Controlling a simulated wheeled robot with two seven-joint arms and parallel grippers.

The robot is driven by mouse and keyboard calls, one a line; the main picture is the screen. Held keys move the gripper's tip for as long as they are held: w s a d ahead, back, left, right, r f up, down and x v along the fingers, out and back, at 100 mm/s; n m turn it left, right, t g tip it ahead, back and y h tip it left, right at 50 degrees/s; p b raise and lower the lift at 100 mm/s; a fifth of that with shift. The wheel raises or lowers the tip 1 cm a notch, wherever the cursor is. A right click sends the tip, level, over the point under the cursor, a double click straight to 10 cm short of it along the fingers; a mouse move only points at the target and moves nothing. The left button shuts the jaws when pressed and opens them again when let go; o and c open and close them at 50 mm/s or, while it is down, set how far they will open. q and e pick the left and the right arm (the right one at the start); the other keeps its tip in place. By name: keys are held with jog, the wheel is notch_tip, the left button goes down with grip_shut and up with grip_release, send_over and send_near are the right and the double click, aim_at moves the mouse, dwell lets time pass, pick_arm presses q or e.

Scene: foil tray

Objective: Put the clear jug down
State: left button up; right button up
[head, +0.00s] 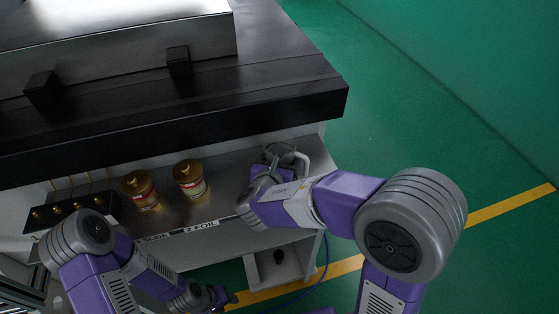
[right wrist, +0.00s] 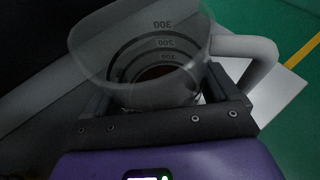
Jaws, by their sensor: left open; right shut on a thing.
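The clear jug (head: 283,150) is at the right end of the shelf under the black bench top, partly hidden by my right gripper (head: 268,170). In the right wrist view the jug (right wrist: 140,45) shows printed marks of 100, 200 and 300, with its handle to the right. My right gripper (right wrist: 160,103) is shut on the jug's body. I cannot tell whether the jug's base touches the shelf. My left gripper (head: 222,297) is open and low, in front of the shelf, away from the jug.
Two gold canisters (head: 141,190) (head: 190,179) with labels stand on the shelf (head: 225,190) left of the jug. A black block with gold knobs (head: 75,210) is farther left. The black bench top (head: 280,95) overhangs the shelf. Green floor (head: 420,120) lies to the right.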

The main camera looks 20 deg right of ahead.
jog(key=o, duration=0.8)
jog(key=shift+o, duration=0.3)
jog(key=shift+r, duration=0.2)
jog(key=p+v, duration=0.3)
jog(key=v, duration=0.9)
jog(key=shift+f, duration=0.1)
